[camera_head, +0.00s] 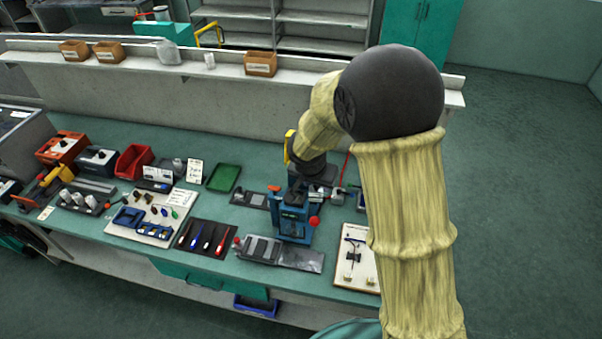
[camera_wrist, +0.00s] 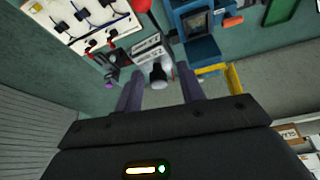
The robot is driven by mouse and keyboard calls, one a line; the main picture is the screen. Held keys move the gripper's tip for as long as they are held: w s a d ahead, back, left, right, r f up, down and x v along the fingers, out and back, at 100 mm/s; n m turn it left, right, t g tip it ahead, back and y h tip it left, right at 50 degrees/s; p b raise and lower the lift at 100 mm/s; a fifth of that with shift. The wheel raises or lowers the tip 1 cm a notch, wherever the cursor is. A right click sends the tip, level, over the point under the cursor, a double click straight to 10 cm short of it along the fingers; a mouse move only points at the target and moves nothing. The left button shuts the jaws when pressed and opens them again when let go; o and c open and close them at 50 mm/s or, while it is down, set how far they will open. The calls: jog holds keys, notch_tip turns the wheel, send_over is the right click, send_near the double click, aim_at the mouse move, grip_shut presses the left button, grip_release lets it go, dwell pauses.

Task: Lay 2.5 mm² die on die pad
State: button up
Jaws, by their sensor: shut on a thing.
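My gripper (camera_wrist: 160,88) has its two dark fingers on either side of a grey block with a black knob (camera_wrist: 158,72) and pale labels, which I take to be the 2.5 mm² die; the label is only partly readable. In the head view my gripper is mostly hidden by my wrist, just behind the blue press (camera_head: 295,212), and the die cannot be made out. The press also shows in the wrist view (camera_wrist: 201,48). A flat dark plate (camera_head: 250,199) lies left of the press. Which surface is the die pad, I cannot tell.
A wire board (camera_head: 358,258) is at the right, and a screwdriver mat (camera_head: 205,238) and green tray (camera_head: 223,178) are to the left. The wall (camera_head: 190,95) stands behind the bench.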

jog(key=d+f+n+b, duration=0.1)
jog(key=d+f+b, duration=0.1)
jog(key=d+f, duration=0.6)
jog(key=d+f+n+y+b, duration=0.1)
jog(key=d+f+n+b, duration=0.1)
jog(key=d+f, duration=0.6)
jog(key=s+b+x, duration=0.1)
jog(key=x, duration=0.4)
jog(key=shift+f+b, duration=0.35)
jog(key=shift+f, duration=0.05)
jog(key=shift+w, duration=0.1)
